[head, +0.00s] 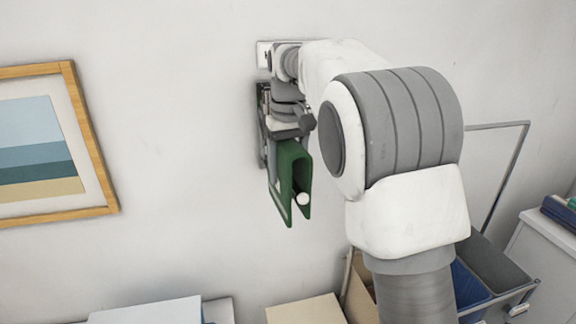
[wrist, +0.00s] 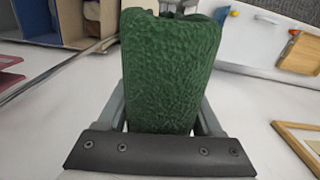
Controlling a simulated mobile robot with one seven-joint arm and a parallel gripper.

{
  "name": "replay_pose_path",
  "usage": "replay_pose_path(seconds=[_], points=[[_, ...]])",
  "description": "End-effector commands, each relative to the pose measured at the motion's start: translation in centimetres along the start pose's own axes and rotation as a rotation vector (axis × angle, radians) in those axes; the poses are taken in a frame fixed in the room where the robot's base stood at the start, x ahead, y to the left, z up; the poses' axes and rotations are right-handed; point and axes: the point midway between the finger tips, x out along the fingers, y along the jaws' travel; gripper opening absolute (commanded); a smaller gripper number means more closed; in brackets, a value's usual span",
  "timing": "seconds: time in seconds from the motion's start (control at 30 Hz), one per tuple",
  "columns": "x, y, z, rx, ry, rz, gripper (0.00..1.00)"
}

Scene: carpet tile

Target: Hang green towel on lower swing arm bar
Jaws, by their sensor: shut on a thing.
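The green towel (head: 290,168) hangs folded in an inverted U below my gripper (head: 290,128) in the head view, close to the wall. My gripper is shut on the towel's upper part. In the wrist view the towel (wrist: 170,72) fills the middle, between my grey fingers.
A wood-framed picture (head: 113,195) hangs on the wall at left. Bins (head: 495,262) with a metal frame and a white cabinet (head: 540,250) stand at right. Boxes (head: 305,310) stand below. The wall between picture and towel is clear.

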Motion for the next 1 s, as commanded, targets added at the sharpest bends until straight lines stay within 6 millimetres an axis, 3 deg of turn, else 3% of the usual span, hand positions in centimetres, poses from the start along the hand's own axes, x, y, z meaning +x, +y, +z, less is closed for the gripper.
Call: replay_pose_path(seconds=[0.6, 1.0], points=[[5.1, 0.0, 0.0, 0.0, 0.0, 0.0, 0.0], [6.5, 0.0, 0.0, 0.0, 0.001, 0.0, 0.0]])
